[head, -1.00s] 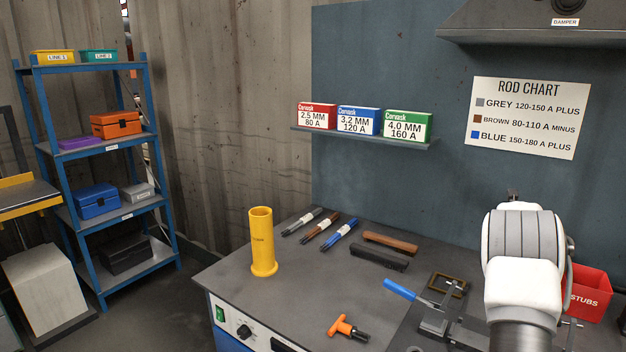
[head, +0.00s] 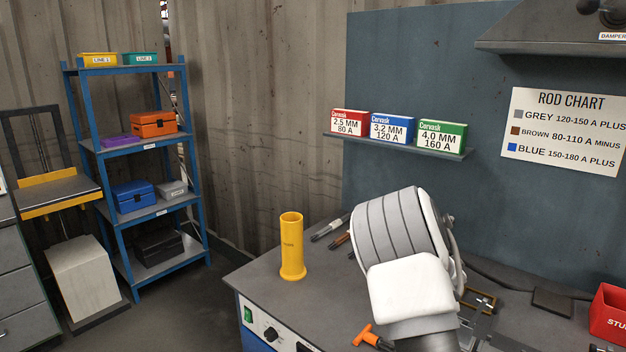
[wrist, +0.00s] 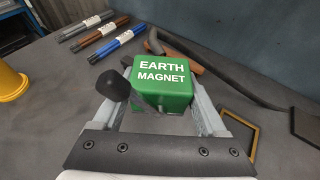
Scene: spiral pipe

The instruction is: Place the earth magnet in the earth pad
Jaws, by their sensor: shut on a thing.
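The earth magnet, a green block with white lettering (wrist: 163,82), is between the two fingers of my gripper (wrist: 160,108) in the wrist view. My gripper is shut on it. A square yellow-edged frame (wrist: 238,134) lies on the bench to the right of the gripper, and it also shows in the head view (head: 486,299). It may be the earth pad, but no label on it is readable. In the head view my arm hides the gripper and the magnet.
A yellow tube (head: 292,248) stands near the bench's left edge. Several rods (wrist: 118,46) lie at the back, with a black cable (wrist: 225,75) to their right. An orange-handled tool (head: 371,337) lies in front. A red stubs bin (head: 609,315) is at right.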

